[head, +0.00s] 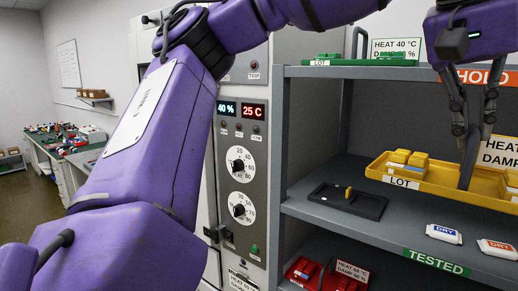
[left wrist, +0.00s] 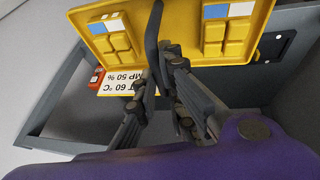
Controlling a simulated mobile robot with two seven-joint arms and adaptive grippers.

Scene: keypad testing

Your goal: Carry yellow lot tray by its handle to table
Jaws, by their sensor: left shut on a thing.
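The yellow lot tray (head: 432,187) is at the middle shelf level on the right, with a LOT label and yellow keypad blocks (head: 408,160) in it. I cannot tell whether it rests on the shelf or hangs just above it. Its dark upright handle (head: 468,166) rises from the middle. My left gripper (head: 472,132) is above the tray, shut on the handle. In the left wrist view the tray (left wrist: 180,42) fills the top, with the handle (left wrist: 153,35) running between the fingers (left wrist: 168,62). My right gripper is not in view. The table (head: 75,160) stands far left, with small colourful parts on it.
The grey shelf rack (head: 355,228) has a black tray (head: 347,203) left of the yellow one and DRY packets (head: 444,234) in front. A green tray (head: 365,73) is above and a red tray (head: 318,276) below. The oven panel (head: 241,160) stands left of the rack.

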